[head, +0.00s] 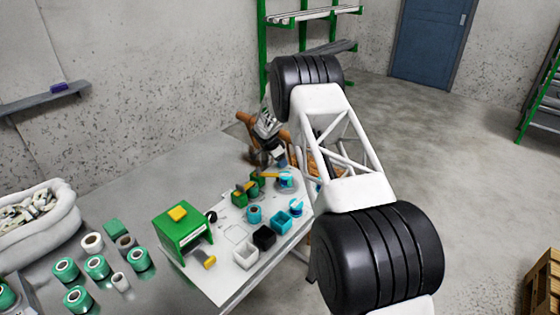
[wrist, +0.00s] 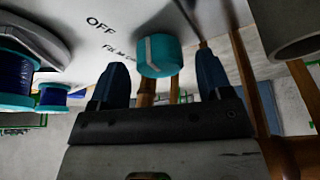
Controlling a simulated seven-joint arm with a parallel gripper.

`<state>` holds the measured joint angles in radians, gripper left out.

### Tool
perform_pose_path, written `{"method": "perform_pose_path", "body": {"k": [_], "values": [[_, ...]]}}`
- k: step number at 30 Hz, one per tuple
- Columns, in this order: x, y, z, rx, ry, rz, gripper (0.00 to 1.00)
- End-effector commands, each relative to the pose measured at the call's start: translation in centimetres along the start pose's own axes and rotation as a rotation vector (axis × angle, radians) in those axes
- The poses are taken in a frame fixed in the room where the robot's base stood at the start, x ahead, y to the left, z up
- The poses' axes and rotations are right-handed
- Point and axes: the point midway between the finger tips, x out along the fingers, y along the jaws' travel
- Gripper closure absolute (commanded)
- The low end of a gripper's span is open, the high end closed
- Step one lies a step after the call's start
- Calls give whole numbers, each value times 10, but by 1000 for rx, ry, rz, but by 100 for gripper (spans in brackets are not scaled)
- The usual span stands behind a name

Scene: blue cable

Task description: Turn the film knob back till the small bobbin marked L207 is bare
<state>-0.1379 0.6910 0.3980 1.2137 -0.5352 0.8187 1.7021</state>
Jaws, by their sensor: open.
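A teal round knob (wrist: 160,55) with a pale pointer line shows in the wrist view. It stands on a pale panel (wrist: 75,28) printed "OFF" and a partly hidden line beginning "Fil". My gripper (wrist: 158,78) is open, with one blue finger on each side of the knob; I cannot tell whether either touches it. A smaller teal-flanged bobbin (wrist: 52,96) at the left carries dark blue winding. A larger bobbin (wrist: 12,80) beside it is also wound dark blue. No L207 mark is readable. In the head view my gripper (head: 266,158) is small and dark, above the bench's far end.
The bench (head: 150,180) holds a green box (head: 183,232) with a yellow top, several green-and-white rolls (head: 96,266), a black open bin (head: 264,238) and a teal open bin (head: 282,222). Brown wooden parts (wrist: 294,95) stand close at the right in the wrist view.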

Motion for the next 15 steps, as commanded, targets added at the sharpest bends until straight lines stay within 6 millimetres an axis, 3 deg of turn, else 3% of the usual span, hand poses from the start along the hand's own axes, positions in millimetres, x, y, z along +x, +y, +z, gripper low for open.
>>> {"method": "perform_pose_path", "body": {"k": [13,15], "values": [[7,0,0,0,0,-1,28],[7,0,0,0,0,-1,39]]}}
